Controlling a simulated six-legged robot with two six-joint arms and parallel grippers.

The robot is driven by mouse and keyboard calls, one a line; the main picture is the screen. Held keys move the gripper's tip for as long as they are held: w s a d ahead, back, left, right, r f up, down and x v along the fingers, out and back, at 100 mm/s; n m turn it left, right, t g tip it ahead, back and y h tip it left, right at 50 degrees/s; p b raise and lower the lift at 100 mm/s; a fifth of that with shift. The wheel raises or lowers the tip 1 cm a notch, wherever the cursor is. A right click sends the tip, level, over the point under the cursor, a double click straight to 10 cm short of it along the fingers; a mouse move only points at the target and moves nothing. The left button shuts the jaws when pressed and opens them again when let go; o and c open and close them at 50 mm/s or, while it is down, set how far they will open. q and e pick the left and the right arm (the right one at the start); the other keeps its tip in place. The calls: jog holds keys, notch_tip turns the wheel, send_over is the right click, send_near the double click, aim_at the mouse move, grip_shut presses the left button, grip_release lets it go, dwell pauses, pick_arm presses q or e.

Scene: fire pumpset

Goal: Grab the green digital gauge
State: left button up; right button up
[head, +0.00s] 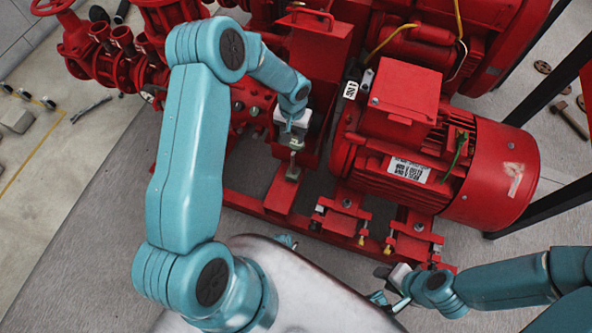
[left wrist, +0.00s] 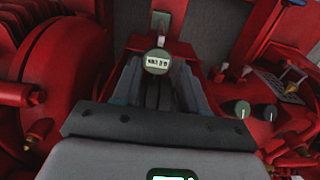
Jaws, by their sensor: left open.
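A round grey-green gauge (left wrist: 157,62) with a small pale digital readout sits between the two fingers of my left gripper (left wrist: 158,82) in the left wrist view. The fingers are spread on either side of it, and I cannot tell whether they touch it. A stem joins the gauge to a small block (left wrist: 161,20) beyond. In the head view my left gripper (head: 292,138) hangs over the red pump frame and mostly covers the gauge. My right gripper (head: 382,290) is low at the right, away from the gauge, with its jaw gap unclear.
A large red motor (head: 435,155) stands right of my left gripper. Red pipes and valves (head: 110,45) stand at the upper left. A red box (head: 320,45) is behind the gripper. Two dark knobs (left wrist: 242,109) sit right of the fingers. Grey floor (head: 70,240) is clear at left.

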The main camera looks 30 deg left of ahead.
aim_at(293, 154)
pick_arm(q)
jog(key=f, duration=0.4)
jog(key=f+b, duration=0.1)
jog(key=f, duration=0.3)
jog(key=shift+s+f, duration=0.2)
jog(key=shift+f, duration=0.15)
jog(key=f, duration=0.2)
jog(key=f+b, duration=0.2)
jog(key=f, duration=0.1)
jog(key=shift+w+a+f, duration=0.15)
jog(key=shift+w+f, duration=0.15)
grip_shut()
jog(key=shift+w+r, duration=0.1)
jog(key=shift+r, duration=0.05)
